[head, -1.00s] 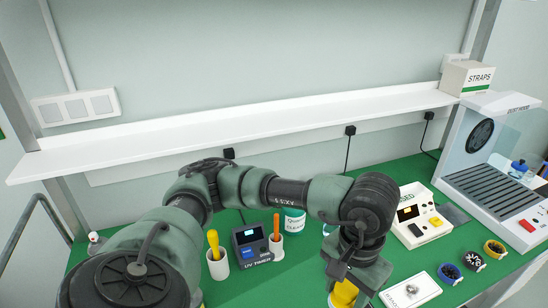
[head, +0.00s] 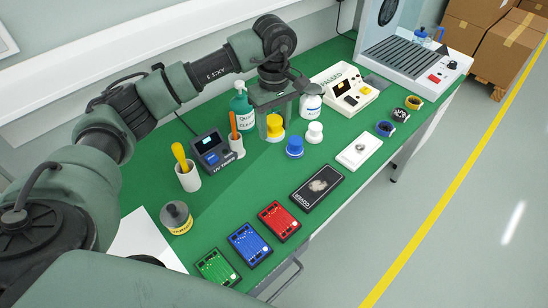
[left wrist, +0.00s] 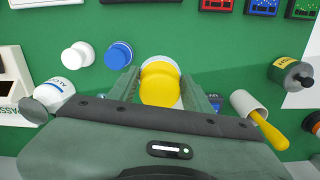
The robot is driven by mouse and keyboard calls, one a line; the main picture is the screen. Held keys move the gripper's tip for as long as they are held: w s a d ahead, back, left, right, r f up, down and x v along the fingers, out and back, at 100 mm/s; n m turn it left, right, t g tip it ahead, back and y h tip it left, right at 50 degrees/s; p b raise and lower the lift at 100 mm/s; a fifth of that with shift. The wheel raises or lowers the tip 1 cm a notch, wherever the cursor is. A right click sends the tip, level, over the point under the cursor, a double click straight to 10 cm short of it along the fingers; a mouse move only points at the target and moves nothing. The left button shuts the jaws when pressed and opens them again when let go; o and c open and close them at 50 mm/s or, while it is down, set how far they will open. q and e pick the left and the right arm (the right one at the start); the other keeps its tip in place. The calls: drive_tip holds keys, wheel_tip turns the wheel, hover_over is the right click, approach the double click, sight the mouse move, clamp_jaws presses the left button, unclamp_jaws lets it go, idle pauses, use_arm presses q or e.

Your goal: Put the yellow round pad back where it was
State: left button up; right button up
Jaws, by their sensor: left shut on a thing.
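The yellow round pad (head: 275,127) has a rounded knob on a wider base and is between the fingers of my left gripper (head: 273,120). In the left wrist view the pad (left wrist: 160,84) fills the gap between the fingertips (left wrist: 160,76), and the gripper is shut on it. The pad is upright, at or just above the green bench top; I cannot tell whether it touches. A blue round pad (head: 294,147) and a white round pad (head: 314,133) stand on the bench to its right. My right gripper is not in view.
An alcohol bottle (head: 310,104), a green cleaner bottle (head: 241,108) and a cup with an orange handle (head: 236,147) stand close around the gripper. The UV timer (head: 212,151) is left. Boards (head: 279,221) and a dark case (head: 317,188) lie in front. Bench between is clear.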

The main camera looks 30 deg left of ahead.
use_arm(q)
drive_tip(key=p, duration=0.2)
hover_over(274, 168)
wheel_tip(274, 168, down, 10)
drive_tip(key=shift+r, duration=0.25)
wheel_tip(274, 168, down, 4)
drive_tip(key=shift+r+p, duration=0.1)
drive_tip(key=shift+p, duration=0.5)
drive_tip(key=shift+f, duration=0.3)
drive_tip(key=o, duration=1.2)
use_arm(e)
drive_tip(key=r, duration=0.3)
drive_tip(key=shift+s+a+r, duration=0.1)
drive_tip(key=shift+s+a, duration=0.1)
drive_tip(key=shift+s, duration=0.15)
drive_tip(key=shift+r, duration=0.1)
use_arm(q)
drive_tip(key=shift+r, duration=0.3)
wheel_tip(274, 168, up, 11)
drive_tip(key=b, duration=0.4)
drive_tip(key=shift+f, duration=0.2)
drive_tip(key=shift+r, duration=0.55)
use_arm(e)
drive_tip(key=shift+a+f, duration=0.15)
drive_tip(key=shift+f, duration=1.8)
